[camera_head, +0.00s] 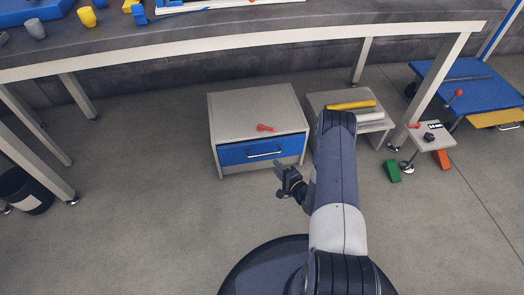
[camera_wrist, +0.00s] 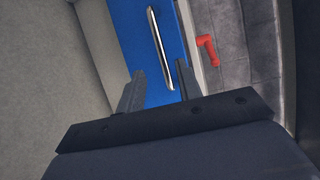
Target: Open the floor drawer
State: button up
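A grey floor cabinet (camera_head: 222,107) stands under the workbench. Its blue drawer (camera_head: 232,154) looks shut, its front level with the cabinet face. A silver bar handle (camera_head: 264,155) runs across that front. In the wrist view the blue front (camera_wrist: 128,32) and the handle (camera_wrist: 156,35) lie ahead of my gripper (camera_wrist: 160,70). Its two fingers are apart, with the handle's lower end showing between the tips and nothing gripped. In the head view my gripper (camera_head: 280,170) is low, just in front of the handle's right end, seemingly short of it.
A red part (camera_head: 266,127) lies on the cabinet top. A small grey table (camera_head: 318,98) with yellow and pale bars (camera_head: 352,105) stands at the right, partly behind my arm. The workbench (camera_head: 210,40) spans above. The floor left of the cabinet is clear.

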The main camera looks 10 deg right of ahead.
aim_at(264, 155)
jog(key=b+x, duration=0.3)
jog(key=x, duration=0.7)
jog(key=shift+w+a, duration=0.15)
grip_shut()
